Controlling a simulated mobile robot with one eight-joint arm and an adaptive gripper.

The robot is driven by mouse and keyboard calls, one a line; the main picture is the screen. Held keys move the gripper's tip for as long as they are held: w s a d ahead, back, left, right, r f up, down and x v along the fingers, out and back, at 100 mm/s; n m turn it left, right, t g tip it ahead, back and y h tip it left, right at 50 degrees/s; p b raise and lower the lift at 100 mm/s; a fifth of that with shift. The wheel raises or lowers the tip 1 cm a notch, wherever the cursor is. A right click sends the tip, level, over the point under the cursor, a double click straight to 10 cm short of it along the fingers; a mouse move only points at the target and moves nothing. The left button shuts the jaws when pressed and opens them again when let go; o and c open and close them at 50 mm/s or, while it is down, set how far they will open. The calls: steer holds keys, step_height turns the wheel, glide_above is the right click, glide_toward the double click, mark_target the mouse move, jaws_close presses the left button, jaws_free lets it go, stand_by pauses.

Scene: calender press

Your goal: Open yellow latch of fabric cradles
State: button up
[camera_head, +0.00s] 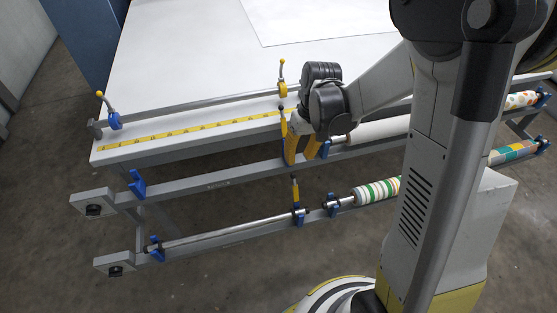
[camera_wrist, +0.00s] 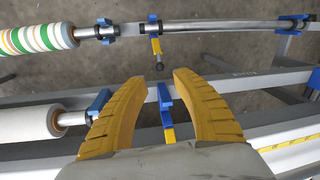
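My gripper (camera_head: 298,157) hangs over the upper rail, its yellow fingers pointing down. In the wrist view my gripper (camera_wrist: 143,78) is open. A blue fabric cradle (camera_wrist: 164,97) with a yellow latch (camera_wrist: 168,135) lies between the fingers, nearer the right one; contact is unclear. In the head view this upper yellow latch (camera_head: 283,126) stands up beside the fingers with a dark knob. On the lower rail, another yellow latch (camera_head: 295,190) stands upright at a blue cradle (camera_head: 299,216); it also shows in the wrist view (camera_wrist: 156,46), with its dark knob toward me.
A white roll (camera_head: 378,130) lies on the upper rail and a striped roll (camera_head: 378,190) on the lower. A bare metal bar (camera_head: 225,230) spans the lower left cradles. The white table (camera_head: 190,70) and its blue-and-yellow clamp (camera_head: 282,80) stand behind. Floor is clear at front left.

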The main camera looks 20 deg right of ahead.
mark_target(294, 177)
steer(key=f+b, duration=0.1)
steer(key=f, duration=0.2)
steer(key=a+f+b, duration=0.1)
steer(key=f, duration=0.3)
steer(key=f+b, duration=0.2)
steer(key=f, duration=0.2)
steer(key=shift+s+a, duration=0.15)
steer(key=shift+r, duration=0.1)
jaws_close()
